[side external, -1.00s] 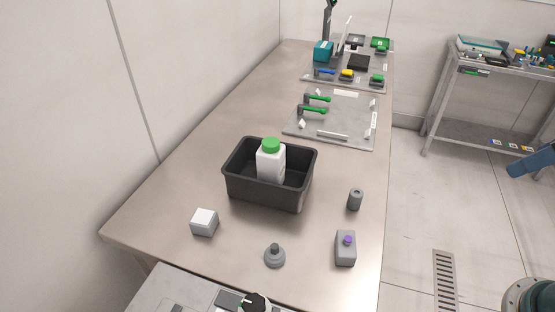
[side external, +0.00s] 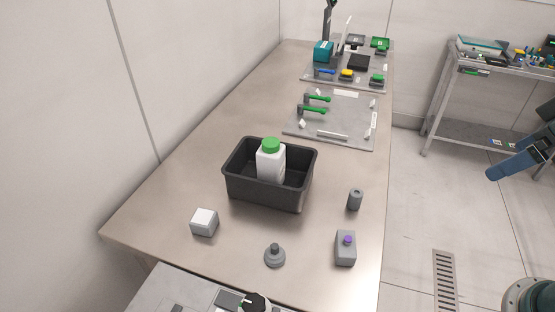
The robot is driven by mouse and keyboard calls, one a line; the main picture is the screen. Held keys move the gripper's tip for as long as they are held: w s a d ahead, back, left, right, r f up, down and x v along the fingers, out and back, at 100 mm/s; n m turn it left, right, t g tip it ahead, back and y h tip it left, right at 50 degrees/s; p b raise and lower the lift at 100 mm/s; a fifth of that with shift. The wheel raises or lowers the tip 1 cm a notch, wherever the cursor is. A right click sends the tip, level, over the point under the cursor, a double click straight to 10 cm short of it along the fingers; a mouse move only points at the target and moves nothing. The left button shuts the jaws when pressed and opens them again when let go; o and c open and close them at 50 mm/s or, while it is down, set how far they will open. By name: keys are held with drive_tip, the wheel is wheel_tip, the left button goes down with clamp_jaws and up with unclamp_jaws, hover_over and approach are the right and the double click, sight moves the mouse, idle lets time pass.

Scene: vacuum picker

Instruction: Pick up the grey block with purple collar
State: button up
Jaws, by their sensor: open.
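The grey block with purple collar (side external: 345,250) stands upright on the table near its right front edge. Its purple collar is on top, and nothing touches it. My gripper is not in view; only a blue part of my arm shows at the right edge, off the table and well away from the block.
A black bin (side external: 262,190) holds a white bottle with a green cap (side external: 271,162). A grey cylinder (side external: 355,199), a round grey stepped piece (side external: 275,256) and a white-topped cube (side external: 204,222) stand around it. Fixture boards (side external: 350,135) lie farther back. Bare table surrounds the block.

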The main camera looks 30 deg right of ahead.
drive_tip(key=w+a+f+n+g+y, duration=0.1)
drive_tip(key=w+a+f+n+y, duration=0.1)
drive_tip(key=w+a+f+n, duration=0.4)
drive_tip(key=n+g+y, duration=0.2)
drive_tip(key=n, duration=0.2)
approach(350, 240)
wheel_tip(350, 240, up, 2)
drive_tip(key=shift+s+d+r, duration=0.15)
drive_tip(key=shift+s+d, duration=0.1)
drive_tip(key=shift+d, duration=0.1)
drive_tip(key=shift+h, duration=0.4)
drive_tip(key=shift+x, duration=4.25)
drive_tip(key=shift+a, duration=0.1)
drive_tip(key=shift+a+x, duration=0.25)
drive_tip(key=shift+x, duration=2.2)
